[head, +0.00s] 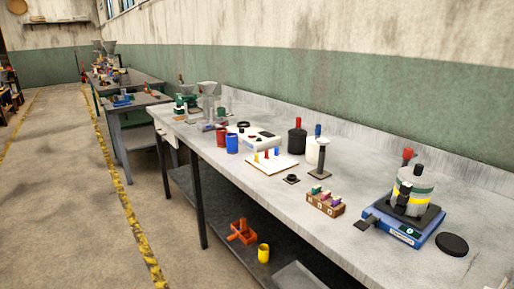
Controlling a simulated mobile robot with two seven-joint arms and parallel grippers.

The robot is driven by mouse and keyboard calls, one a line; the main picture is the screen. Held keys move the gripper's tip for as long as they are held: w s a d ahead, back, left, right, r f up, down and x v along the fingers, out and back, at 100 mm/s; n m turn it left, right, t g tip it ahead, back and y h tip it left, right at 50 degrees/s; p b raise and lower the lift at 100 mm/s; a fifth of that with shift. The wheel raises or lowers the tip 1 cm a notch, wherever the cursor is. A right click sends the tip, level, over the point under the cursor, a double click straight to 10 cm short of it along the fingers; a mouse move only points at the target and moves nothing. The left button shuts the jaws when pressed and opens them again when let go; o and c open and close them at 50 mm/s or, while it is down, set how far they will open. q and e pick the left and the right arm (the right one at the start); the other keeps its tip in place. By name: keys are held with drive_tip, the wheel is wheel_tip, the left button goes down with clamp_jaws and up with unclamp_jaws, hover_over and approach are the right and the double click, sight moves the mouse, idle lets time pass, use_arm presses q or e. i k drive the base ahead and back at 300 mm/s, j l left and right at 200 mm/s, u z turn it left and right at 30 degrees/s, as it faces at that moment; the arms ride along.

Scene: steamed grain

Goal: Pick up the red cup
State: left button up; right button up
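The red cup (221,136) stands upright on the long grey workbench (262,190), toward its far left part. A blue cup (232,144) stands right beside it, a little nearer to me and partly overlapping it in the view. The red cup looks small from here, and its inside is hard to make out. Neither of my grippers shows in the head view.
Behind the cups are a white device (255,137) and clear funnel-topped containers. A white board with coloured pegs (270,162), a brown block rack (325,203) and a blue-based appliance (404,228) stand nearer. The floor left of the bench (80,200) is open.

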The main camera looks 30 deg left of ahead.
sight(221, 133)
drive_tip(key=i+j+z, duration=0.1)
drive_tip(key=j, duration=0.3)
drive_tip(key=i+j, duration=0.2)
drive_tip(key=j, duration=0.15)
drive_tip(key=i+j+z, duration=0.15)
drive_tip(key=j, duration=0.25)
drive_tip(key=i+j+z, duration=0.1)
drive_tip(key=j, duration=0.3)
drive_tip(key=i+j+z, duration=0.1)
drive_tip(key=j, duration=0.35)
drive_tip(key=i+j, duration=0.1)
drive_tip(key=j, duration=0.3)
drive_tip(key=z, duration=0.05)
